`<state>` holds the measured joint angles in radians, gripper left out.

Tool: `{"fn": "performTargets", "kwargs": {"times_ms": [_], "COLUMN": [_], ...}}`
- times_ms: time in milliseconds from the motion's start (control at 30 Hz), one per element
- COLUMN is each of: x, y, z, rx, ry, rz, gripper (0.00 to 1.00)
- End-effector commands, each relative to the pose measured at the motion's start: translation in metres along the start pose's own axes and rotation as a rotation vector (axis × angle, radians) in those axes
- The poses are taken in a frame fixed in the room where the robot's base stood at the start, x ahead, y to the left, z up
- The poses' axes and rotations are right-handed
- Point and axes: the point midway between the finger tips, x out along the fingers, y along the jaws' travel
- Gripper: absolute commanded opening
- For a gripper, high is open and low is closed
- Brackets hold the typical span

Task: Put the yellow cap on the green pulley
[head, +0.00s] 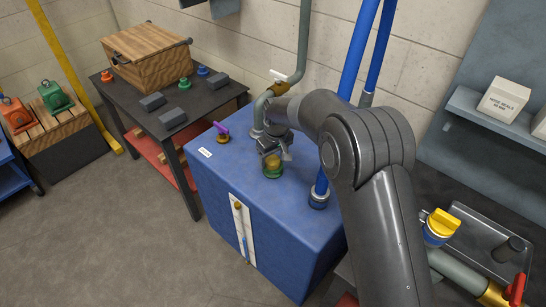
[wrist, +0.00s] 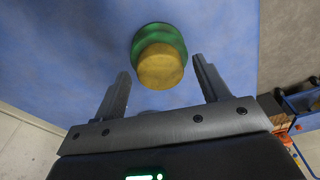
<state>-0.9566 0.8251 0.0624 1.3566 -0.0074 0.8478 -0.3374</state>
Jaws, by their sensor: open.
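A dull yellow cap-like cylinder (wrist: 160,66) sits on or against a green round piece (wrist: 157,38) on the blue cabinet's top. In the head view the yellow piece (head: 272,161) shows just below my gripper, with the green piece (head: 273,173) under it. Whether it is seated cannot be told. My gripper (head: 273,151) is open, its fingers pointing down at the yellow piece. In the wrist view the two fingers (wrist: 161,72) stand on either side of it, with gaps and no visible contact. A brighter yellow knob (head: 441,223) sits on a blue fitting at right.
A grey-green pipe (head: 302,50) rises behind. A dark table (head: 225,92) at left holds a wooden box, grey blocks and small coloured pieces.

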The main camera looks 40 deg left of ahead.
Motion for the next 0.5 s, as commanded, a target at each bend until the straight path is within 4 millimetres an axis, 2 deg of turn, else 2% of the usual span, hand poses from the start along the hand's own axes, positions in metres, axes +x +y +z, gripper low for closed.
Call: {"fn": "performTargets", "kwargs": {"times_ms": [167, 500], "x": [-0.018, -0.090], "y": [0.000, 0.001], "z": [-0.001, -0.001], "rx": [0.000, 0.000], "ry": [0.003, 0.003], "rz": [0.001, 0.001], "gripper": [0.68, 0.68]}}
